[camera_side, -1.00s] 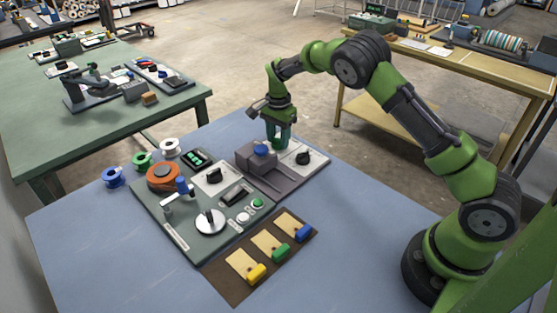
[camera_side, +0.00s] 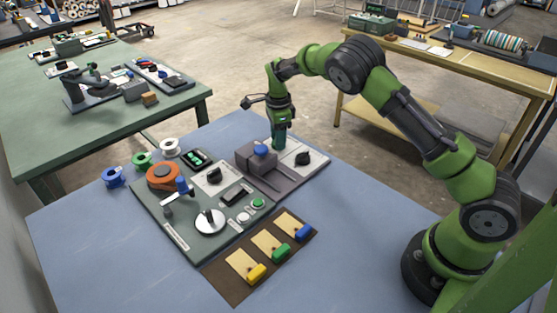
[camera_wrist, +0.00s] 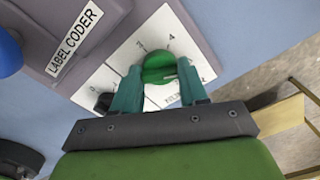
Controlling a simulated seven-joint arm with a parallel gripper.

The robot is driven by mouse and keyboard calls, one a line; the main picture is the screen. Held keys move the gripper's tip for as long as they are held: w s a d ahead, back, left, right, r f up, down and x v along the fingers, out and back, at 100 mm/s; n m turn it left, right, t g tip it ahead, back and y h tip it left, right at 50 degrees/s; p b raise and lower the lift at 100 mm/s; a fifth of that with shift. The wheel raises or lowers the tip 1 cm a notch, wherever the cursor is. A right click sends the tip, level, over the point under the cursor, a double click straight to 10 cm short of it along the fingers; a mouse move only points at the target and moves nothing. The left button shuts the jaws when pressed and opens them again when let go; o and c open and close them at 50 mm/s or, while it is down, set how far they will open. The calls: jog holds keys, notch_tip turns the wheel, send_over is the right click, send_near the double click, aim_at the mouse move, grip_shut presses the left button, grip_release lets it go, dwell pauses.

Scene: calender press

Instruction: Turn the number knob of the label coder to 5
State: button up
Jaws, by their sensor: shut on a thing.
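The label coder (camera_wrist: 52,22) is a grey-purple unit with a white plate and a "LABEL CODER" label; it also stands at the right of the table in the side view (camera_side: 273,179). In the wrist view a round green knob (camera_wrist: 158,66) sits on the white plate, with printed numbers 3 and 4 beyond it. My gripper (camera_wrist: 157,78) has its two teal fingers on either side of this knob, shut on it. In the side view my gripper (camera_side: 279,143) points down at the plate and hides most of the knob. I cannot tell which number the knob points to.
A second, black knob (camera_side: 303,158) is on the same white plate, close to my gripper. A blue-topped part (camera_side: 261,150) rises on the coder's left. A green-grey panel (camera_side: 180,236) with a crank and buttons lies farther left.

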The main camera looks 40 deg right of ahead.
jog(key=shift+r, duration=0.1)
dwell(0.3)
jog(key=o, duration=1.1)
notch_tip(320, 180, up, 17)
jog(key=shift+f, duration=0.1)
